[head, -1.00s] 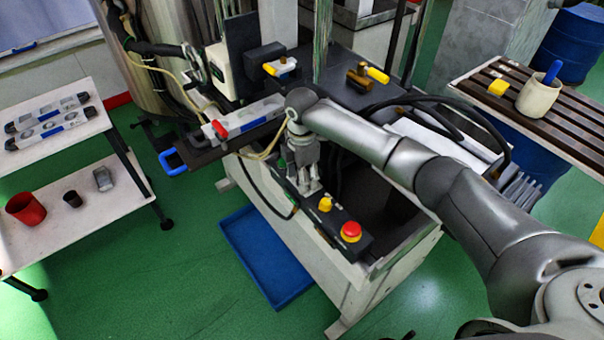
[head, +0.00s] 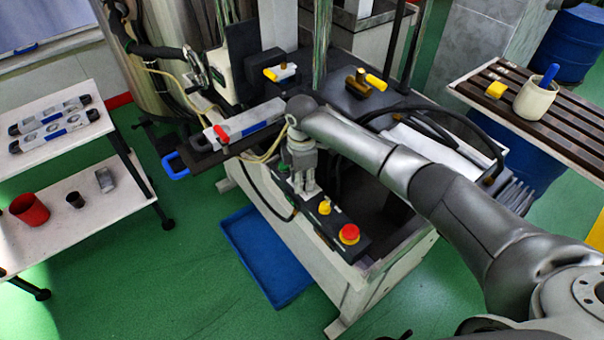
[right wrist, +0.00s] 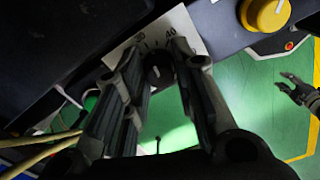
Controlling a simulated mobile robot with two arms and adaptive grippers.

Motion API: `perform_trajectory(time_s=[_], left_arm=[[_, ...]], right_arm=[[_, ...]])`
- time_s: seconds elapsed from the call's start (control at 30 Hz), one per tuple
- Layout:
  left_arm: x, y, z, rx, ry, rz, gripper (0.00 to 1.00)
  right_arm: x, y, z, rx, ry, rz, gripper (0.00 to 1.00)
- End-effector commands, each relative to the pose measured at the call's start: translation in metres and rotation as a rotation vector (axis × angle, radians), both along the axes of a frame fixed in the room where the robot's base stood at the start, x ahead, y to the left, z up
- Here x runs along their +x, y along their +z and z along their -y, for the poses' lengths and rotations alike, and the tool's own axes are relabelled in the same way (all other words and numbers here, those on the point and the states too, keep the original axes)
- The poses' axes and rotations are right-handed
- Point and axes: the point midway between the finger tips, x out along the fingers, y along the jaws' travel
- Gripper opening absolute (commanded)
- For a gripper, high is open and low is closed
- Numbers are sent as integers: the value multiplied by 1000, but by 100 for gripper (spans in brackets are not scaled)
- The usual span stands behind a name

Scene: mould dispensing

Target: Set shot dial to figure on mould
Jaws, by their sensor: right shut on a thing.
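My right gripper (head: 311,192) reaches down to the dark control panel (head: 338,228) on the machine front. In the right wrist view its two fingers (right wrist: 157,78) stand on both sides of the dark shot dial (right wrist: 158,73) and are shut on it.
A yellow knob (head: 324,207) and a red emergency button (head: 349,234) sit close to the right gripper. Other moulds (head: 55,124) lie on the shelf table at left, above a red cup (head: 29,209). A blue tray (head: 268,258) lies on the green floor.

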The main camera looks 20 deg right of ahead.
Motion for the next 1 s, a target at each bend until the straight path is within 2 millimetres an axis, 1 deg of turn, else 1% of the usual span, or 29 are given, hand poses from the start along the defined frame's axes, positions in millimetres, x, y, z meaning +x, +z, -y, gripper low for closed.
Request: perform_trajectory(time_s=[0.03,0.4,0.7,1.0], left_arm=[[0,11,0,0,0,0,40],[0,46,0,0,0,0,40],[0,62,0,0,-1,0,40],[0,68,0,0,-1,0,40]], right_arm=[[-1,6,-1,2,-40,-2,2],[-1,4,-1,1,-367,-2,2],[0,3,-1,1,-566,-1,2],[1,1,0,1,-659,1,2]])
